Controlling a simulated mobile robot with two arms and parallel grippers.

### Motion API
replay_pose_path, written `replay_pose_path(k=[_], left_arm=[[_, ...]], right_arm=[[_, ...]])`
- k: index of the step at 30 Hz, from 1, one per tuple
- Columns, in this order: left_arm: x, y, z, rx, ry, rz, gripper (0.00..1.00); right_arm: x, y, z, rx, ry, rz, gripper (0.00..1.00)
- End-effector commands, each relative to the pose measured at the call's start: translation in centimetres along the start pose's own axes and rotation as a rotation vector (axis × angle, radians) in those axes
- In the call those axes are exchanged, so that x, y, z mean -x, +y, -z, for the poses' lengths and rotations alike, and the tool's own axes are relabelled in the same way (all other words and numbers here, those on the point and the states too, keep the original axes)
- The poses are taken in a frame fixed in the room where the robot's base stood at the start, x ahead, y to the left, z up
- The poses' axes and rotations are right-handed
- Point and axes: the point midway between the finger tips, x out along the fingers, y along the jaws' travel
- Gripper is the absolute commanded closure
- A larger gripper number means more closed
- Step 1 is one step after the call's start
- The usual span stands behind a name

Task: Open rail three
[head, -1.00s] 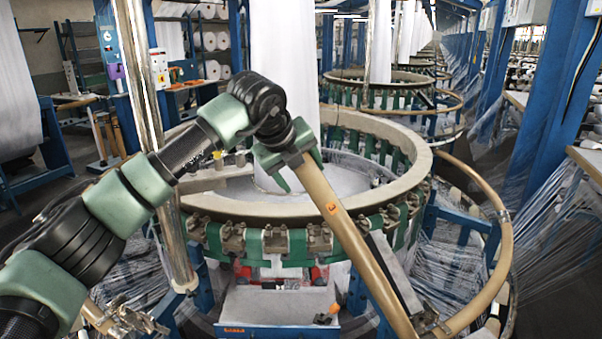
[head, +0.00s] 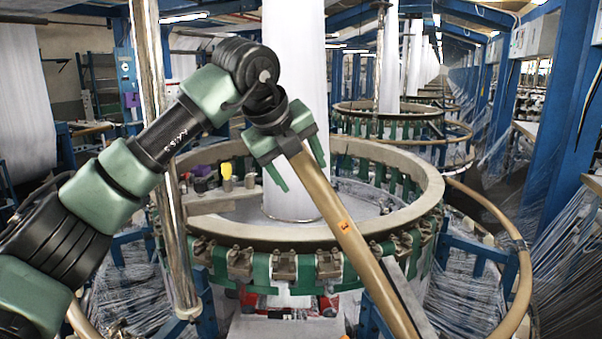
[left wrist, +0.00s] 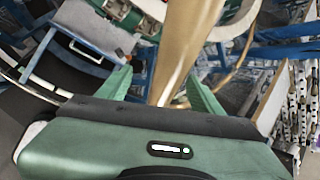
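Rail three (head: 352,235) is a long tan bar with a small orange label. It stands tilted, with its upper end at my left gripper and its lower end running out of view at the bottom, in front of the loom ring. My left gripper (head: 304,172) has its green fingers spread on either side of the rail's upper end. In the left wrist view the rail (left wrist: 180,45) runs between the fingers (left wrist: 160,75), with a clear gap on the left side. My right gripper is not in view.
The circular loom ring (head: 250,235), with metal clamps and green bands, stands behind the rail. A curved tan rail (head: 500,210) passes at the right. A shiny upright post (head: 175,230) stands at the left. White threads spread at both sides.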

Motion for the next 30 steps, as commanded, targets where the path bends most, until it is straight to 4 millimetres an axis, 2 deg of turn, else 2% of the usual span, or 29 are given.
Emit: replay_pose_path(k=[30], left_arm=[[6.7,-0.2,0.0,0.0,-0.001,0.001,0.35]], right_arm=[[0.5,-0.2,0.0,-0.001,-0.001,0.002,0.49]])
